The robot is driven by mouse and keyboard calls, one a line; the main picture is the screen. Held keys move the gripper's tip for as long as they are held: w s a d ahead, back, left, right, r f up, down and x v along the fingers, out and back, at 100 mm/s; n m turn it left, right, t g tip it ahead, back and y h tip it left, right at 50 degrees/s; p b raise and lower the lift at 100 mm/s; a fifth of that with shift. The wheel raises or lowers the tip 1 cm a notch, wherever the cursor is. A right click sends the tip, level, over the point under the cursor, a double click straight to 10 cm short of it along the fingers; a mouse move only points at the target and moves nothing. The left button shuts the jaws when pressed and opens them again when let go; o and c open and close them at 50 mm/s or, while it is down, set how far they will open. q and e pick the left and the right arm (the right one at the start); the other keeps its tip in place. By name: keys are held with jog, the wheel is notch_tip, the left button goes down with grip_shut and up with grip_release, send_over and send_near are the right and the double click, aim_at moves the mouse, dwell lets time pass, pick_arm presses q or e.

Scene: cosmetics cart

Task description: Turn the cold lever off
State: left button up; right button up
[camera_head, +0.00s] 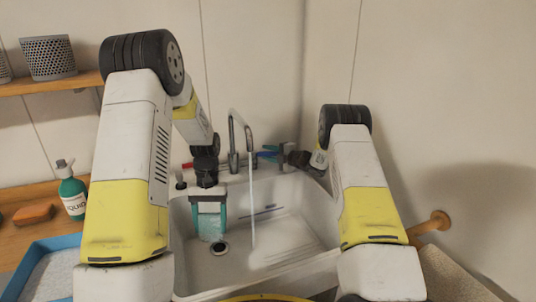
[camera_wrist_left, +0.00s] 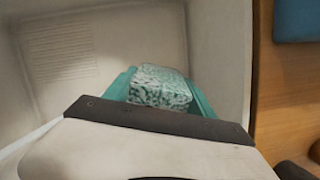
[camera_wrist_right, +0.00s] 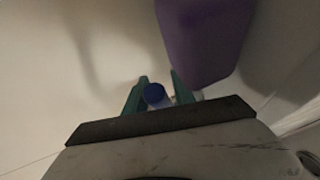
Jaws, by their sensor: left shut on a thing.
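The tap (camera_head: 234,145) stands at the back of the white sink, and a thin stream of water (camera_head: 252,205) falls from its spout. The cold lever (camera_head: 267,155), blue, is right of the tap. My right gripper (camera_head: 287,157) is beside it at the back wall. In the right wrist view the blue round end (camera_wrist_right: 154,94) of the lever shows between the parted green fingers; contact cannot be told. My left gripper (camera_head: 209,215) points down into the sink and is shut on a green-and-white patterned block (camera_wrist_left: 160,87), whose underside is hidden.
A red lever (camera_head: 187,165) is left of the tap. A large purple object (camera_wrist_right: 203,38) is close to my right fingers. The sink (camera_head: 290,225) has a dark drain (camera_head: 219,248). A green soap bottle (camera_head: 72,190), an orange block (camera_head: 33,213) and a blue tray (camera_head: 22,272) are at left.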

jog(key=shift+o, duration=0.4)
jog(key=shift+r, duration=0.25)
jog(key=r, duration=0.3)
jog(key=shift+s+r, duration=0.15)
jog(key=shift+s, duration=0.1)
jog(key=s+r, duration=0.1)
jog(key=s, duration=1.4)
jog(key=shift+s+a+r, duration=0.15)
jog(key=shift+s+a, duration=0.1)
jog(key=shift+a, duration=0.05)
